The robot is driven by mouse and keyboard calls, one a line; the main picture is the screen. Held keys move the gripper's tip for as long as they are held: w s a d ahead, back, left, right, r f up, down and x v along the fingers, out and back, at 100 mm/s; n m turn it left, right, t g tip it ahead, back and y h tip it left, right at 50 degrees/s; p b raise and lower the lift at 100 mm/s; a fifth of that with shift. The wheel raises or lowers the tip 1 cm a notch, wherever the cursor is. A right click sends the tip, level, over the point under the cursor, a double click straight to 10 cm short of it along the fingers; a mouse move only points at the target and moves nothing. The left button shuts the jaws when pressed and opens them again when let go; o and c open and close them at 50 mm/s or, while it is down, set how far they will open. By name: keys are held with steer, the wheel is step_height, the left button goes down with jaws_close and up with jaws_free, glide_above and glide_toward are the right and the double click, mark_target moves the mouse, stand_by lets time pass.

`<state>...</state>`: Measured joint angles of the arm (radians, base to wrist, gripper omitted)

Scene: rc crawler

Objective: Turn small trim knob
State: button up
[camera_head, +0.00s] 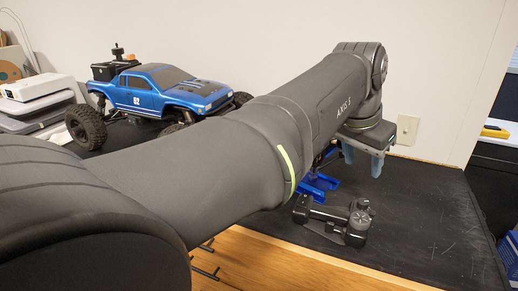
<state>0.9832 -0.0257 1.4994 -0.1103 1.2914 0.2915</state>
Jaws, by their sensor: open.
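A black handheld controller (325,214) lies on the dark mat at the lower right. Round knob-like parts (361,214) show at its right end; which is the small trim knob is too small to tell. My gripper (363,165) is open and points down, in the picture above and a little right of the controller. Its pale grey fingers appear apart from the controller, with nothing seen between them. My arm crosses the middle of the picture and hides part of the table.
A blue crawler truck (155,92) stands at the left behind my arm. A blue stand (318,184) is just behind the controller. A wall with an outlet (407,129) is at the back. The mat (430,215) right of the controller is clear.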

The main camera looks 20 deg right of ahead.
mark_target(364, 202)
steer(key=x, duration=1.3)
steer(key=shift+d+f, duration=0.25)
steer(key=shift+f, duration=0.1)
steer(key=shift+c, duration=0.2)
